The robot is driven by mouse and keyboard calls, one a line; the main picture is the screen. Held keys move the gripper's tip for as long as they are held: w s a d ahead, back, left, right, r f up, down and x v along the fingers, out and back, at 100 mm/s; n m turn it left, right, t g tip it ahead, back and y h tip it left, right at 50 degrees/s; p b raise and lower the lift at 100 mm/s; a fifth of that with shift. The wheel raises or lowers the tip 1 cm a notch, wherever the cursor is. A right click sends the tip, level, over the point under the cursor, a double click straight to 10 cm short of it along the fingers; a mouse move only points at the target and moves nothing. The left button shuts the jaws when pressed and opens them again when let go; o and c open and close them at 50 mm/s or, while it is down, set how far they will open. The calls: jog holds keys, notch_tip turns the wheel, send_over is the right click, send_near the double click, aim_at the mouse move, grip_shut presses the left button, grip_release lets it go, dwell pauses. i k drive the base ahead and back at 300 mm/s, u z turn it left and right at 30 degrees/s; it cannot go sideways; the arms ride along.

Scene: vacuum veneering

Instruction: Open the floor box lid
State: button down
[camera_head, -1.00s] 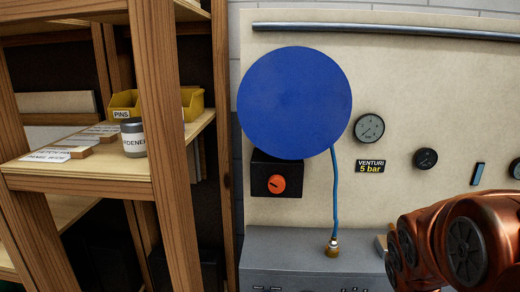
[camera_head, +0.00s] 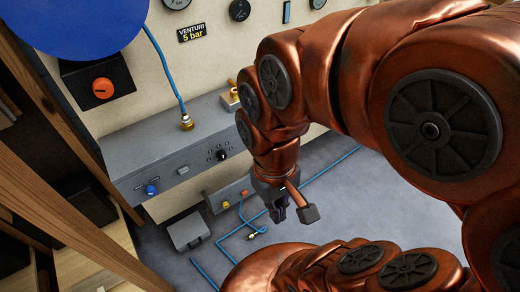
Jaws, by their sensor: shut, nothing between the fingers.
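A small grey square box (camera_head: 188,230) sits on the floor near the wall, low in the head view, and looks like the floor box. Its top looks closed, though fine detail is too small to tell. My gripper (camera_head: 283,207) hangs from my copper arm to the right of this box, apart from it. It points down, is shut and holds nothing. My arm links hide part of the floor at the lower right.
A grey unit (camera_head: 229,196) with yellow and red fittings stands beside the box. Blue hoses (camera_head: 331,171) run over the floor. A large grey console (camera_head: 160,150) juts from the wall above. Wooden shelving (camera_head: 60,205) stands at left.

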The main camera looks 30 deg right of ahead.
aim_at(193, 226)
jog(key=u, duration=1.25)
jog(key=k, duration=0.4)
jog(key=u, duration=0.7)
